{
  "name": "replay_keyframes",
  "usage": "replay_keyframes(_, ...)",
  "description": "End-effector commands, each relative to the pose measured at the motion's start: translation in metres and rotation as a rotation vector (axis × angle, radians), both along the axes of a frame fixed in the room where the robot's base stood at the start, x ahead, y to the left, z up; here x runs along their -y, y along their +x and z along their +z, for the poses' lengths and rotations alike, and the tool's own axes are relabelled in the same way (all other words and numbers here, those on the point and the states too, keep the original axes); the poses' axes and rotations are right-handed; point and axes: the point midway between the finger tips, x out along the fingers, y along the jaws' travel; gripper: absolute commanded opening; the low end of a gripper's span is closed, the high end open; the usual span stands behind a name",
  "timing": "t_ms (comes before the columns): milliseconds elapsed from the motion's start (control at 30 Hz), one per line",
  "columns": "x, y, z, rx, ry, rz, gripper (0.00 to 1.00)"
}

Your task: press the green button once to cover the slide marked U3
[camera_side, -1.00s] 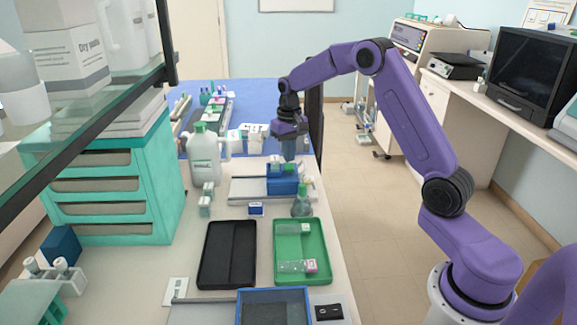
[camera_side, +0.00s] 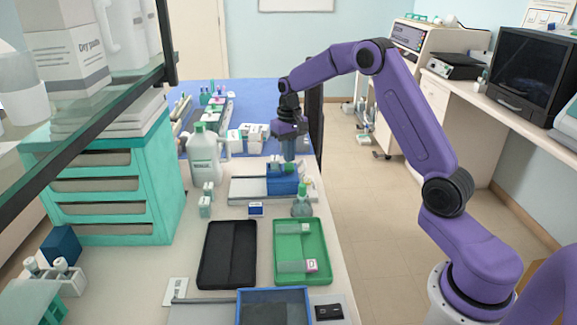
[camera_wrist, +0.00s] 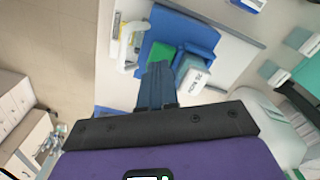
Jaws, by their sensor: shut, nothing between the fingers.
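A blue device (camera_side: 281,187) stands on a pale base plate past the trays. Its green button (camera_wrist: 161,56) shows in the wrist view on the blue body, just beyond my fingertips. My gripper (camera_side: 289,158) is shut and empty, pointing down close above the device. Its fingers show together in the wrist view (camera_wrist: 157,70), overlapping the near edge of the button; I cannot tell whether they touch it. A slide with a pink end (camera_side: 297,266) lies in the green tray (camera_side: 325,250). I cannot read a U3 mark on any slide.
A white jug (camera_side: 204,158) stands left of the device. A green-topped bottle (camera_side: 302,203) stands in front of it. A black tray (camera_side: 228,255) lies beside the green tray. A small white block with dark print (camera_wrist: 190,80) is close beside my fingers.

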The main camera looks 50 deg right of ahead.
Motion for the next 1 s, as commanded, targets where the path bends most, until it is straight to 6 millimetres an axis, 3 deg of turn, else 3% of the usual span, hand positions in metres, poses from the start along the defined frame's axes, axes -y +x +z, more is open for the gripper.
replay_keyframes(1000,0.0,0.0,-0.013,-0.001,0.0,0.0,0.0)
